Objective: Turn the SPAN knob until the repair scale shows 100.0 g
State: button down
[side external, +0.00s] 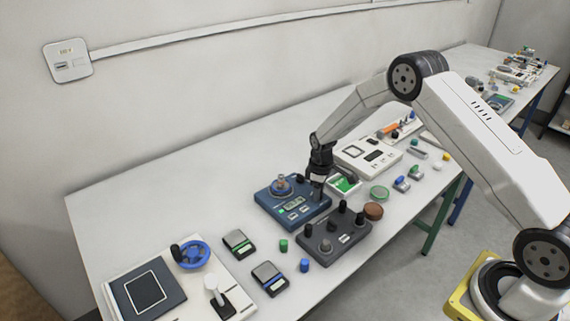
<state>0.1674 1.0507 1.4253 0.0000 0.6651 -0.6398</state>
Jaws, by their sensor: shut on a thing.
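The blue repair scale (268,207) sits mid-table with a small metal weight (281,184) on its round pan. Its front has a small pale display (296,205), with digits too small to read. My gripper (318,194) points down at the right end of the scale, with its fingers shut on what looks like the SPAN knob there. The fingers hide the knob, and no label on it can be read. A dark grey box (350,239) with several black knobs stands just in front of the scale, close to my gripper.
A green-and-white tray (357,188), a green ring (379,193) and a brown round block (373,211) lie right of my gripper. Two small pocket scales (239,243) (269,279) and green and blue weights are at front left. A white instrument (368,156) stands behind.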

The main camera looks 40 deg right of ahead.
jog(key=m, duration=1.1)
jog(key=shift+m, duration=0.4)
jog(key=shift+c, duration=1.5)
grip_release()
jog(key=shift+r, duration=0.15)
jog(key=shift+r, duration=3.8)
